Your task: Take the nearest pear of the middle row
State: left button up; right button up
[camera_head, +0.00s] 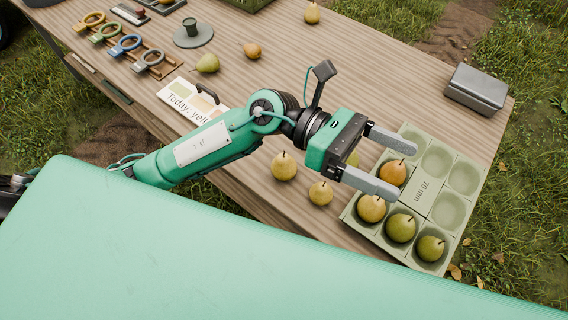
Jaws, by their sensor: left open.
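My left gripper (402,170) is open above the left part of the green tray (479,192), with no pear clearly held. An orange pear (392,173) in the tray's middle row shows between its two fingers. The tray's near row holds a yellow-orange pear (371,209) and two green-yellow pears (400,228) (431,248). The nearer finger hangs just above the yellow-orange pear in the picture. A green pear (353,158) is mostly hidden behind the gripper. Two yellow pears (284,166) (320,193) stand on the table. My right gripper is out of view.
A grey metal box (476,89) stands at the table's right edge. A card reading "Today: yell" (187,99) is partly covered by my arm. More pears (208,63) (252,51) lie farther back, near coloured sizing rings (125,46). Bare table lies behind the gripper.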

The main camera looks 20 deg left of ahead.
pick_arm(q)
notch_tip(320, 180, down, 7)
jog(key=a+m+y, duration=0.1)
jog(key=m+y, duration=0.3)
jog(key=y, duration=0.2)
jog(key=m+t+y, duration=0.3)
jog(key=t+y, duration=0.2)
jog(key=y, duration=0.7)
send_over(286, 158)
notch_tip(286, 158, down, 8)
jog(key=shift+s+d+f, duration=0.15)
jog(key=shift+f, duration=0.1)
jog(key=shift+a+f, duration=0.2)
jog(key=shift+f, duration=0.05)
notch_tip(286, 158, down, 8)
jog(key=shift+r+p, duration=0.15)
jog(key=shift+p, duration=0.45)
notch_tip(286, 158, down, 5)
jog(key=shift+a+r+p, duration=0.1)
jog(key=shift+r+p, duration=0.1)
jog(key=shift+p, duration=0.65)
jog(key=shift+f, duration=0.45)
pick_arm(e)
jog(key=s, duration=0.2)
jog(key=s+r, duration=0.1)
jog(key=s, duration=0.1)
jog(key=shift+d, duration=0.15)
